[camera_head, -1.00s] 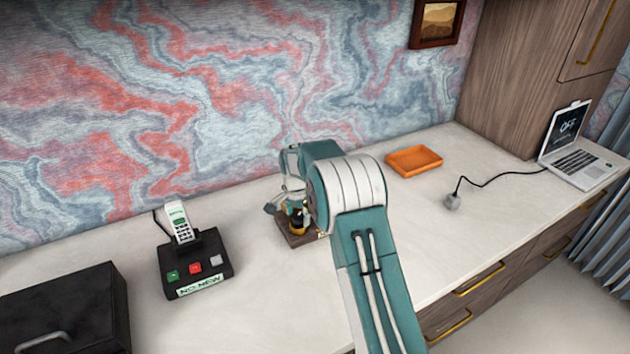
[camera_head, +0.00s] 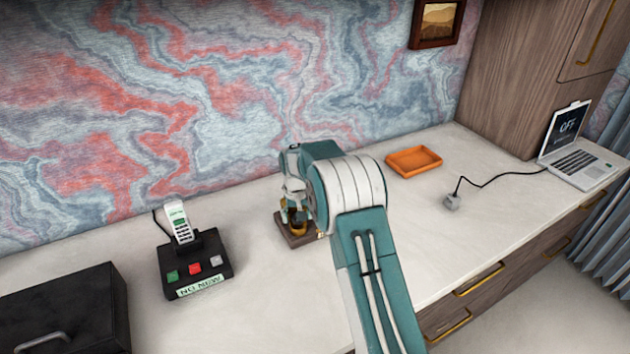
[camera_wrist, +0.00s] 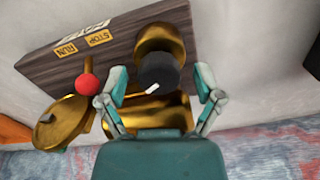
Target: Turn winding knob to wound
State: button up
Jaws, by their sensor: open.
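The winding knob (camera_wrist: 158,68) is a dark round knob with a white mark, on a brass mechanism in the wrist view. The mechanism sits on a wooden base (camera_wrist: 95,60), which also shows in the head view (camera_head: 294,239). My gripper (camera_wrist: 161,77) is open, with one finger on each side of the knob. Gaps show between the fingers and the knob. In the head view my gripper (camera_head: 296,205) points down over the base, and my arm hides part of the mechanism.
A red-balled lever (camera_wrist: 87,84) stands left of the gripper in the wrist view, near STOP and RUN labels. A phone on a black dock (camera_head: 195,265) stands left of the base. An orange tray (camera_head: 414,161) lies right. A laptop (camera_head: 580,160) is far right.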

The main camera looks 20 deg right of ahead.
jog(key=n, duration=0.3)
jog(key=shift+n, duration=0.4)
jog(key=n, duration=0.3)
jog(key=shift+n, duration=0.3)
jog(key=n, duration=0.3)
jog(key=shift+n, duration=0.4)
jog(key=n, duration=0.3)
jog(key=shift+n, duration=0.3)
jog(key=n, duration=0.3)
jog(key=shift+n, duration=0.4)
jog(key=n, duration=0.3)
jog(key=shift+n, duration=0.3)
jog(key=n, duration=0.3)
jog(key=shift+n, duration=0.3)
jog(key=n, duration=0.3)
jog(key=shift+n, duration=0.4)
notch_tip(320, 180, up, 11)
jog(key=s+r+m+t, duration=0.2)
jog(key=s+r+m, duration=1.2)
jog(key=s, duration=0.3)
jog(key=shift+s+r+t, duration=0.4)
jog(key=shift+r, duration=0.25)
